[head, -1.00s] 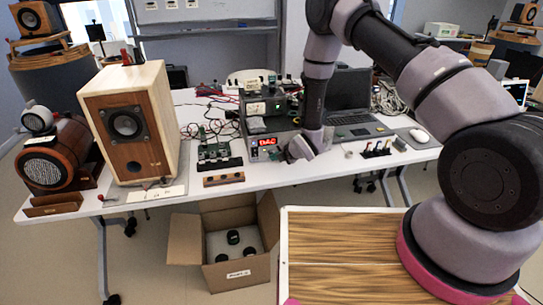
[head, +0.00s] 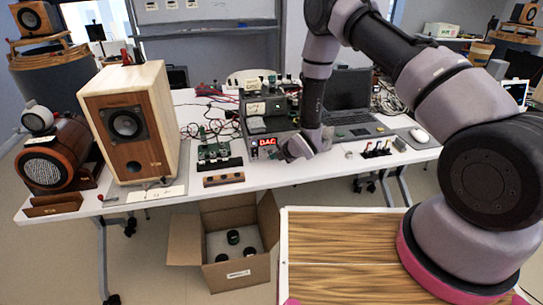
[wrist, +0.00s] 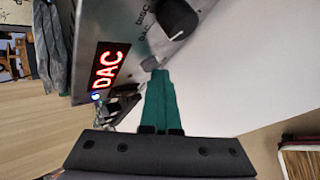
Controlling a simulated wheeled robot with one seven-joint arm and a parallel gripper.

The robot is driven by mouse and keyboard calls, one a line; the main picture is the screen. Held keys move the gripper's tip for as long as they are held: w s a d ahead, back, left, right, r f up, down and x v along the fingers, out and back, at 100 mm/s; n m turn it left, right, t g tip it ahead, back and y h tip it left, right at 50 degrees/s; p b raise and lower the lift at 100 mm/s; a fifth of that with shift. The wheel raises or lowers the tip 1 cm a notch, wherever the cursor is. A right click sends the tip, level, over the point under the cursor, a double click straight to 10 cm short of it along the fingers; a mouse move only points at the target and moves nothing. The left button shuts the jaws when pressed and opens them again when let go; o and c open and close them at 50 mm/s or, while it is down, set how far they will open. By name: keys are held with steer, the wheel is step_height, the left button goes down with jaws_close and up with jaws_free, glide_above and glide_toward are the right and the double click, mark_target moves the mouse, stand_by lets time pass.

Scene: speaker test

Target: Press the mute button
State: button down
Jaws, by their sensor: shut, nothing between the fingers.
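A grey audio unit with a lit red "DAC" display (head: 266,142) stands on the white table. In the wrist view its front panel (wrist: 125,20) fills the upper left, with the same display (wrist: 108,69) and a black knob (wrist: 178,19). A small grey button (wrist: 149,63) sits between display and knob; I cannot read a mute label on it. My gripper (wrist: 161,73) has its green fingers shut and empty, tips right beside this button. I cannot tell whether they touch it. In the head view my gripper is in front of the unit, fingertips unclear.
A large wooden speaker (head: 128,123) stands left on the table. A green circuit board (head: 213,152) and a wooden block (head: 223,179) lie left of the unit. An open laptop (head: 350,95) is behind my arm. An open cardboard box (head: 222,232) is on the floor.

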steer(key=shift+s+d, duration=0.1)
steer(key=shift+s, duration=0.2)
steer(key=shift+s+d, duration=0.25)
steer(key=shift+s, duration=0.75)
steer(key=shift+s+d, duration=0.3)
steer(key=shift+s, duration=0.65)
steer(key=shift+s+d, duration=0.25)
steer(key=shift+s, duration=0.75)
